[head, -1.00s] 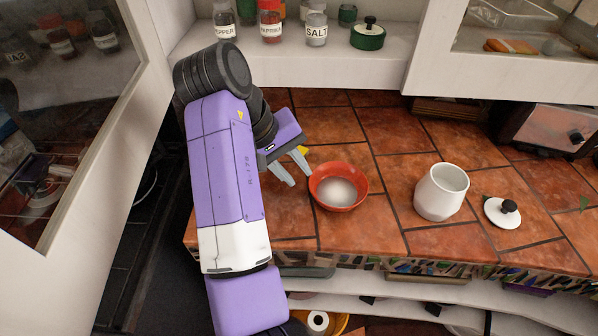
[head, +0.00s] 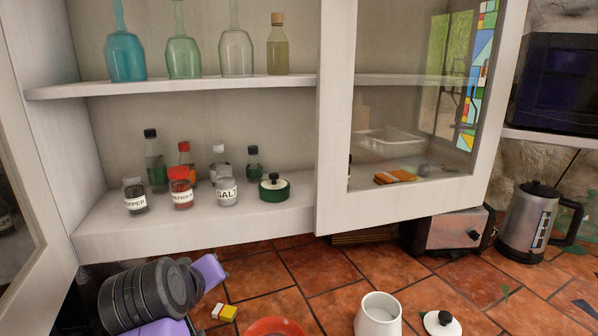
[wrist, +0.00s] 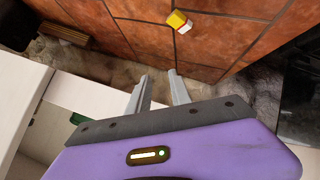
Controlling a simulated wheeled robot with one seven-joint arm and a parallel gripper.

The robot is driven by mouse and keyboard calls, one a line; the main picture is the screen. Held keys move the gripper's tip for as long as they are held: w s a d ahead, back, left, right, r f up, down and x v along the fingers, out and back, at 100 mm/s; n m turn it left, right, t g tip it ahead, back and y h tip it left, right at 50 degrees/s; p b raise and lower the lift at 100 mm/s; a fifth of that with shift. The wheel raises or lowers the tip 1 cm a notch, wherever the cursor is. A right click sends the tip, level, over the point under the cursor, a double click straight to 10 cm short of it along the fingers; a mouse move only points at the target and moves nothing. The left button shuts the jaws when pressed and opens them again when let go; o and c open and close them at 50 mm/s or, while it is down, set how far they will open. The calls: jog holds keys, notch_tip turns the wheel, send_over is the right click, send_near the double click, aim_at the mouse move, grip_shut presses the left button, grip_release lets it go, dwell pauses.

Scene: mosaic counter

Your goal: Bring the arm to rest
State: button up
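My gripper (wrist: 158,77) shows in the wrist view with its two grey fingers apart and nothing between them. In the head view my purple and black arm is folded at the lower left, in front of the cabinet, and the fingertips cannot be made out. A small yellow and white block (head: 224,312) lies on the tiled counter just right of my arm. It also shows in the wrist view (wrist: 179,21), beyond the fingertips and apart from them.
An open wall cabinet (head: 200,247) hangs above the counter, with several jars and a green lidded pot (head: 274,190). A red bowl (head: 273,327), a white jar (head: 378,315) and its lid (head: 441,323) stand right of my arm. A toaster (head: 450,232) and kettle (head: 532,220) stand further right.

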jog(key=d+f+t+y, duration=0.3)
jog(key=d+f+t, duration=0.1)
jog(key=d, duration=0.4)
jog(key=s+d+f+t+y, duration=0.2)
jog(key=s+d+f, duration=0.2)
jog(key=s+d, duration=0.65)
jog(key=s+d+f+m+h, duration=0.1)
jog(key=s+d, duration=0.5)
jog(key=s, duration=0.6)
jog(key=s+d+m+g+h, duration=0.1)
jog(key=s+d+m+h, duration=0.1)
jog(key=s+d+m, duration=0.2)
jog(key=s+d+f+m+h, duration=0.1)
jog(key=s+d, duration=0.8)
jog(key=s, duration=1)
jog(key=shift+s+d+f+m+h, duration=0.15)
jog(key=shift+s+f+m+h, duration=0.15)
jog(key=shift+m+h, duration=0.4)
